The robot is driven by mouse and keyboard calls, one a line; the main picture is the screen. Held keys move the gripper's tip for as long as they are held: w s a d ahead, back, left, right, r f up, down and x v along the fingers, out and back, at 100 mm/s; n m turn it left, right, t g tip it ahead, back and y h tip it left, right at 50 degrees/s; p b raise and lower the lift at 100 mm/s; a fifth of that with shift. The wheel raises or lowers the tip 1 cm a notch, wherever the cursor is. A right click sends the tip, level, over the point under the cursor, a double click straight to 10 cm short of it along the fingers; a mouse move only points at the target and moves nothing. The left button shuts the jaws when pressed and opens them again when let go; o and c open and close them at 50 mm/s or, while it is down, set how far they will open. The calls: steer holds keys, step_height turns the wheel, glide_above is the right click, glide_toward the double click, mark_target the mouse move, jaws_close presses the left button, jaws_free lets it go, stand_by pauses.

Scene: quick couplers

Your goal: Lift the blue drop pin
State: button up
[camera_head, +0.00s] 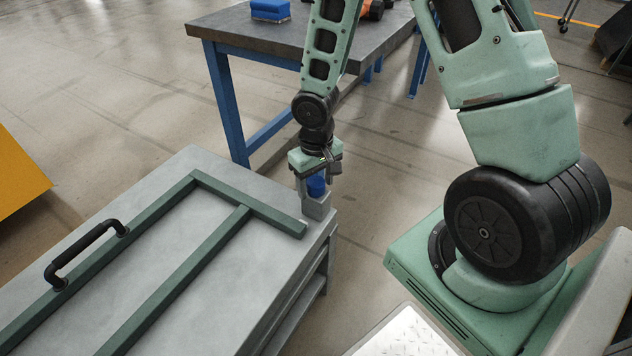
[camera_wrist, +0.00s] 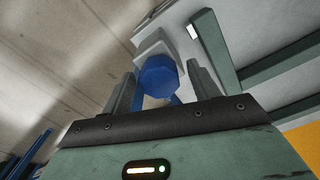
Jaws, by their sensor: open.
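The blue drop pin (camera_head: 316,186) stands in a small grey block (camera_head: 318,209) at the far right corner of the grey table. My gripper (camera_head: 316,178) points down over it with the fingers on either side of the blue head. In the wrist view the blue head (camera_wrist: 159,76) lies between the two open fingers of my gripper (camera_wrist: 162,82), with a gap showing on each side. The grey block (camera_wrist: 155,46) shows behind the head. The pin's lower part is hidden.
A green frame (camera_head: 190,258) with a black handle (camera_head: 84,252) lies on the grey table (camera_head: 190,166), left of the block. A workbench (camera_head: 283,38) with blue legs stands behind, bearing a blue box (camera_head: 270,10). The floor right of the table is open.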

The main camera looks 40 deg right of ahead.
mark_target(316, 181)
jaws_close()
step_height(316, 181, up, 5)
steer(key=p, duration=0.4)
steer(key=shift+f, duration=0.2)
jaws_free()
step_height(316, 181, up, 17)
steer(key=p, duration=0.6)
steer(key=shift+r, duration=0.15)
